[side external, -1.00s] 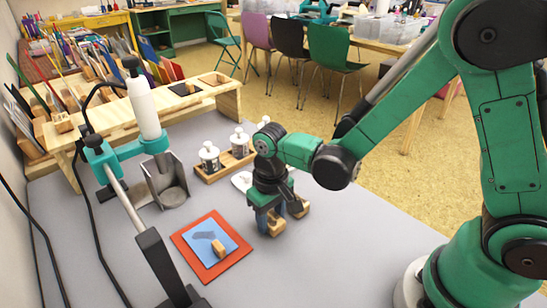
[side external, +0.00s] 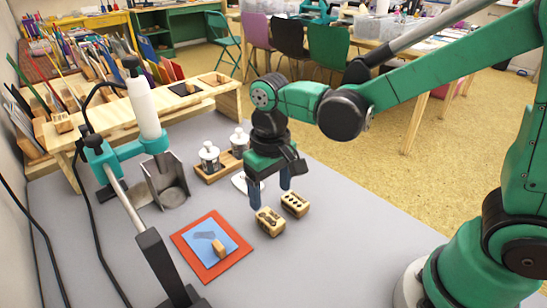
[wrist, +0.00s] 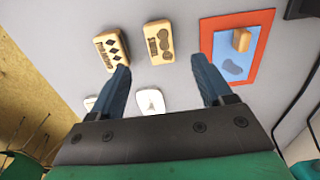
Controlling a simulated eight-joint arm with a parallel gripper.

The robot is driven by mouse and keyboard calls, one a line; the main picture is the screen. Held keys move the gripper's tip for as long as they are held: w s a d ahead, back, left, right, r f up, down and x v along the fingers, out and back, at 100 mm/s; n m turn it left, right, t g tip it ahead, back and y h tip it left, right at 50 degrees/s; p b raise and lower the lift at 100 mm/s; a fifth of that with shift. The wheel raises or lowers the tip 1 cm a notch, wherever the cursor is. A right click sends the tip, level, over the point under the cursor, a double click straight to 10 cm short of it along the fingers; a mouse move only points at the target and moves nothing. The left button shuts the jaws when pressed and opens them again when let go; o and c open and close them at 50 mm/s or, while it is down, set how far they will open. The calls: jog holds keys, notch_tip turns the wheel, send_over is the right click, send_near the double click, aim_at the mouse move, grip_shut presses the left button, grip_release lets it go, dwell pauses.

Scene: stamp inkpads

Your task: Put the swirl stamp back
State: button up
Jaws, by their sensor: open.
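Two wooden stamps lie side by side on the grey table, one (side external: 269,221) nearer the orange mat and the other (side external: 294,204) to its right. In the wrist view, the nearer one (wrist: 158,42) bears rounded dark marks and the other (wrist: 110,50) dark diamonds. I cannot tell for sure which is the swirl stamp. A small wooden block (side external: 218,247) sits on a blue sheet (side external: 206,227) with a grey blot, on the orange mat (side external: 191,246). My gripper (side external: 270,196) is open and empty above the table, its fingers pointing down just behind the two stamps.
A wooden tray (side external: 213,176) holds white-lidded jars (side external: 208,157) behind my gripper, near a white piece (wrist: 150,102). A metal holder (side external: 168,183) and a stand with a teal clamp (side external: 130,152) are at left. A wooden bench (side external: 120,118) with slots stands behind. The front right table is clear.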

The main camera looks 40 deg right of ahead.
aim_at(271, 218)
jog(key=s+d+r+t, duration=0.3)
jog(key=d+r+t, duration=0.3)
jog(key=d+t, duration=0.1)
jog(key=shift+s+d, duration=0.25)
jog(key=shift+s, duration=0.1)
